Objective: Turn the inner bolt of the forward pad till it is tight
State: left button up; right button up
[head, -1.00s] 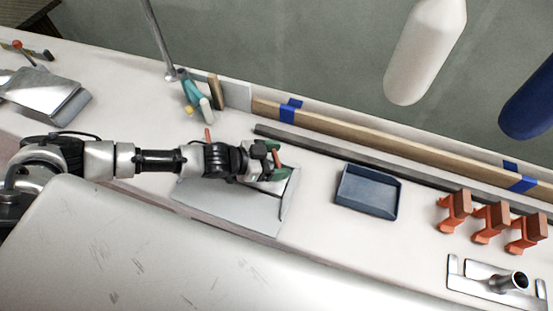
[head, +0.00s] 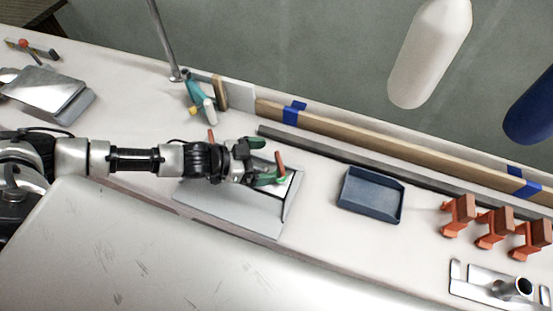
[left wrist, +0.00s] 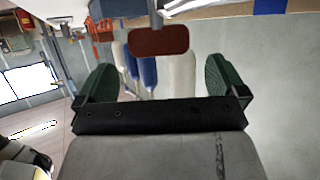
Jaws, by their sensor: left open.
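My left gripper (head: 270,163) is open, with green fingers, over the grey plate (head: 230,208) on the white bench. An orange-red handle (head: 281,166) stands at its fingertips. In the left wrist view the handle (left wrist: 159,41) shows as a dark red rounded bar on a grey shaft, ahead of and between the spread fingers (left wrist: 160,80); I see no contact. A second orange upright (head: 211,136) rises behind my left wrist. I cannot make out the pad's bolts; the gripper and arm cover part of that area. My right gripper is not in view.
A blue tray (head: 370,195) sits right of the plate, with orange clamps (head: 495,227) beyond it. A wooden strip (head: 390,140) runs along the back. White (head: 430,55) and blue (head: 530,110) fenders hang behind.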

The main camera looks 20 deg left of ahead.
pick_arm(q)
jog(key=v, duration=0.5)
jog(key=shift+s+a+r, duration=0.2)
jog(key=shift+a+r, duration=0.05)
jog(key=shift+a, duration=0.05)
